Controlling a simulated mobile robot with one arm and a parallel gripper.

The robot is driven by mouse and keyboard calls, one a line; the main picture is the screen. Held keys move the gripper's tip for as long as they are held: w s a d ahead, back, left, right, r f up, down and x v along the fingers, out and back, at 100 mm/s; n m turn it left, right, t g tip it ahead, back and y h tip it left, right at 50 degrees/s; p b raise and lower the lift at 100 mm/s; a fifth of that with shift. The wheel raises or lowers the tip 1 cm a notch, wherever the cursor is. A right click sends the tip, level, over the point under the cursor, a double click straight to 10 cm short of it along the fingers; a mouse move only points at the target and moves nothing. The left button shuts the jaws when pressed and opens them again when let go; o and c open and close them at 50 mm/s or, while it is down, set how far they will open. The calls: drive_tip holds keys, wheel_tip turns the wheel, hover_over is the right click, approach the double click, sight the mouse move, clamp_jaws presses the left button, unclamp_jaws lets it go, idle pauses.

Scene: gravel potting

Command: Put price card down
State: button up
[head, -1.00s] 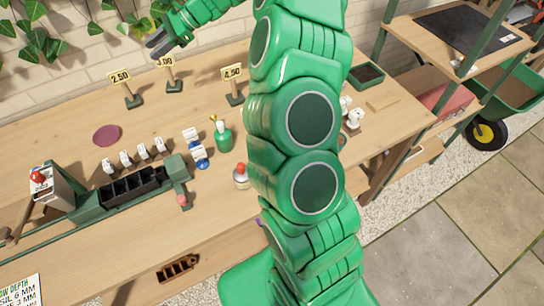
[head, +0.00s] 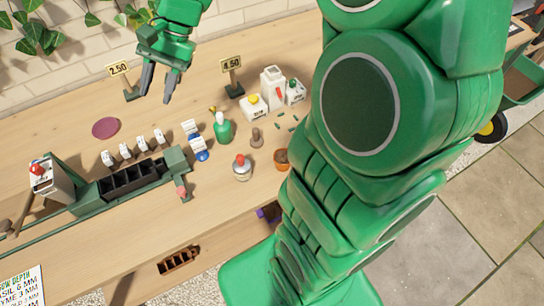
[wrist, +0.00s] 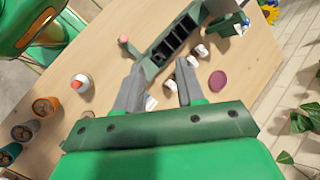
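Two price cards on dark stands show in the head view: the 2.50 card (head: 118,69) at the back left and the 4.50 card (head: 231,65) to its right. Both stand upright on the bench. The 3.00 card does not show now; my gripper covers the spot where it stood. My gripper (head: 157,98) points down between the two visible cards. In the wrist view its fingers (wrist: 157,88) are spread apart, with no card between them.
A purple disc (head: 106,128) lies on the wooden bench (head: 70,110). A dark divided tray (head: 133,181), small white-labelled items, a green bottle (head: 223,129) and a red-capped jar (head: 242,168) stand nearer. White containers (head: 272,85) stand right of the 4.50 card.

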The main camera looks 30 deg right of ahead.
drive_tip(key=s+d+f+n+h, duration=0.1)
drive_tip(key=s+d, duration=0.3)
drive_tip(key=s, duration=0.4)
drive_tip(key=s+d+f+n+h, duration=0.1)
drive_tip(key=s+d+n+h, duration=0.2)
drive_tip(key=s, duration=0.5)
drive_tip(key=s+d+f+n+h, duration=0.1)
drive_tip(key=s+d+n+h, duration=0.1)
drive_tip(key=s+d, duration=0.3)
drive_tip(key=s, duration=0.3)
drive_tip(key=shift+s+d+f+h, duration=0.15)
drive_tip(key=shift+d+f+h, duration=0.15)
drive_tip(key=shift+d+h, duration=0.1)
drive_tip(key=shift+a, duration=0.1)
